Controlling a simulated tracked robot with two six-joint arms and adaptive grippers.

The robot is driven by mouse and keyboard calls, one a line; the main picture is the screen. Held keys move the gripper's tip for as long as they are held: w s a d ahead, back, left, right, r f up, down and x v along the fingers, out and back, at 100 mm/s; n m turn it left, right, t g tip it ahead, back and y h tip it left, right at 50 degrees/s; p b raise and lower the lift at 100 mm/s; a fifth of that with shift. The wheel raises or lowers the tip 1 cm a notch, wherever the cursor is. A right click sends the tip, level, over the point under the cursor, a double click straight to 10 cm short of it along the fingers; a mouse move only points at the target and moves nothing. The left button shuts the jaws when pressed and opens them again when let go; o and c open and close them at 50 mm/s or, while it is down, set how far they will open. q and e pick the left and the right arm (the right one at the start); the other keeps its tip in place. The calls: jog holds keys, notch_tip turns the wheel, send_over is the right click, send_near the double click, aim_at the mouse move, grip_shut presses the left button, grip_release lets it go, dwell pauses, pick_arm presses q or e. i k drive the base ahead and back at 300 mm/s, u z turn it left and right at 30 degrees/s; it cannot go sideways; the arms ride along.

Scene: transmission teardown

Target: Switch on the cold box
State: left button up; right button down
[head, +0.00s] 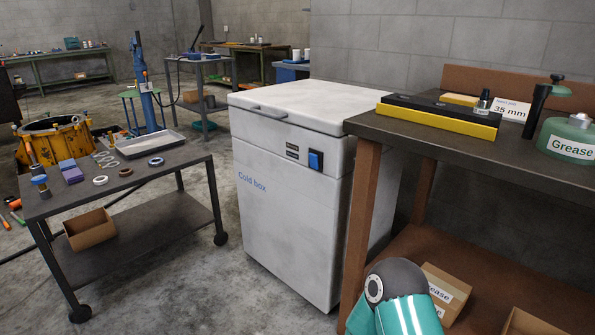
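The cold box (278,215) is a white chest with a closed lid (305,98) and a grey lid handle (268,111). Blue "Cold box" lettering is on its front. A blue switch (315,160) sits at the upper right of the front face, beside a small dark two-line panel (292,152). I cannot tell from its look which way the switch is set. A teal and dark grey part of my arm shows at the bottom, right of the cold box. Neither gripper is in view.
A brown workbench (440,140) with a green grease can (568,138) and a black and yellow case (438,116) stands close to the cold box's right. A dark cart (130,184) with rings and a tray stands to its left. The floor in front is clear.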

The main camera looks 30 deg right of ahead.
aim_at(314, 158)
jog(key=z, duration=0.15)
jog(key=i, duration=0.95)
jog(key=u, duration=0.1)
